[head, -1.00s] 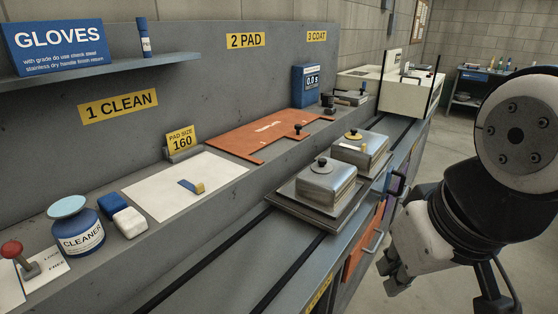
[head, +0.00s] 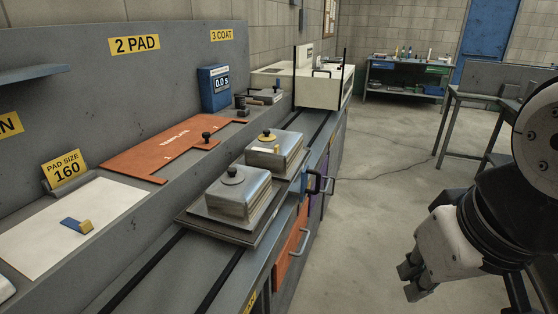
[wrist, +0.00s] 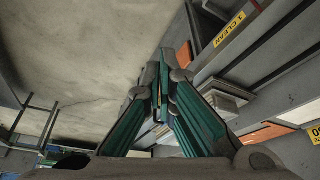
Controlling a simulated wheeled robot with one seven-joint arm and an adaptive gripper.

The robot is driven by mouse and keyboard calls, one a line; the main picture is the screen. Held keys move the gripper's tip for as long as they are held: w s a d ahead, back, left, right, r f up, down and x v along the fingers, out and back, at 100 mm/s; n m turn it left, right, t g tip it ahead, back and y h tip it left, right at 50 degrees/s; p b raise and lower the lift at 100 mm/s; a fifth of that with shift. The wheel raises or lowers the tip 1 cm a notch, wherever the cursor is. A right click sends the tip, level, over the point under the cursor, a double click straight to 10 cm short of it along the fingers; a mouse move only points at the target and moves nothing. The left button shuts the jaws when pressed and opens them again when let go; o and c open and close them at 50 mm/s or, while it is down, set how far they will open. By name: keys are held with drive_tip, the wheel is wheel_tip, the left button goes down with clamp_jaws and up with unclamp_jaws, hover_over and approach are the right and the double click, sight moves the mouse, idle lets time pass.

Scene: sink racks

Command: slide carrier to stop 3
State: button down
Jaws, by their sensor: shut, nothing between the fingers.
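The carrier (head: 187,216) is a flat dark tray on the two black rails (head: 216,285) along the bench. The "3 COAT" sign (head: 222,34) is farther along the wall. My gripper (head: 412,287) hangs to the right of the bench, apart from the carrier, pointing down. Its fingers are together and empty, also in the wrist view (wrist: 164,68).
A white machine (head: 318,88) with dark uprights stands at the bench's far end. An orange template (head: 160,146) and a blue timer (head: 214,88) are on the ledge. Drawer handles (head: 300,242) stick out from the bench front. Open floor (head: 385,170) lies to the right.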

drive_tip(key=c, duration=1.8)
unclamp_jaws()
drive_tip(key=shift+w, duration=0.15)
drive_tip(key=shift+o, duration=1.2)
drive_tip(key=w+a+f+m+g+y+b, duration=0.1)
drive_tip(key=w+a+f+m+y+b, duration=0.1)
drive_tip(key=w, duration=0.6)
drive_tip(key=w+a+f+m+g+y+b, duration=0.1)
drive_tip(key=w+a+f+m+b, duration=0.1)
drive_tip(key=w+f+m+b, duration=0.3)
drive_tip(key=w+f, duration=0.1)
drive_tip(key=w, duration=0.3)
drive_tip(key=shift+a+g+y, duration=0.2)
drive_tip(key=shift+g+y, duration=0.2)
drive_tip(key=m+t+y+b, duration=0.9)
drive_tip(key=m+y+b, duration=0.25)
drive_tip(key=m, duration=0.65)
approach(317, 189)
wheel_tip(317, 189, up, 3)
drive_tip(key=s+d, duration=0.2)
drive_tip(key=d, duration=0.1)
drive_tip(key=shift+t+h, duration=0.3)
drive_tip(key=shift+h, duration=0.25)
drive_tip(key=b+x, duration=0.3)
drive_tip(key=x, duration=1.1)
drive_tip(key=shift+s, duration=0.1)
clamp_jaws()
